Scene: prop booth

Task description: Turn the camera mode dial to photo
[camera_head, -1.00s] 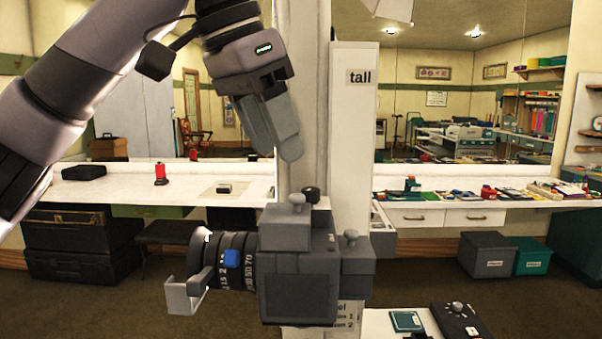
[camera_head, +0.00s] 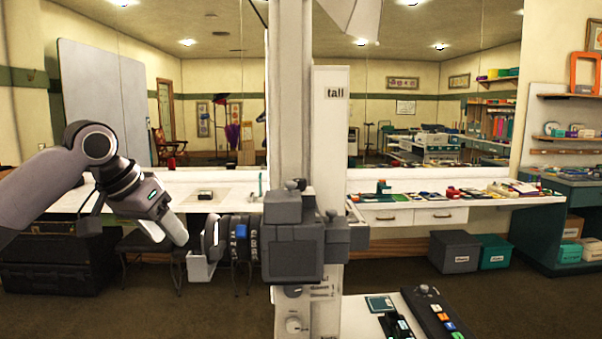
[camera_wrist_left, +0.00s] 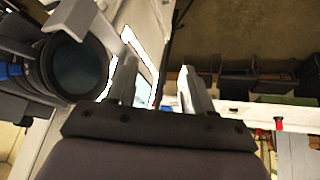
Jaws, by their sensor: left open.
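The grey box camera (camera_head: 291,250) stands in front of the white post, its lens (camera_head: 232,240) pointing left with a blue tab (camera_head: 241,233) on a ring. Small knobs show on top (camera_head: 291,187) and on its right-hand step (camera_head: 330,215); I cannot tell which one is the mode dial. My left gripper (camera_head: 172,232) is left of the lens front, apart from the camera, open and empty. In the left wrist view the fingers (camera_wrist_left: 160,92) are spread, and the dark lens front (camera_wrist_left: 78,68) is at upper left. My right gripper is not in view.
A pale bracket (camera_head: 201,268) hangs at the lens front, near my left gripper. Dials (camera_head: 293,325) show on the post below the camera. A control box with coloured buttons (camera_head: 440,318) is at lower right. White counters (camera_head: 400,202) run behind.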

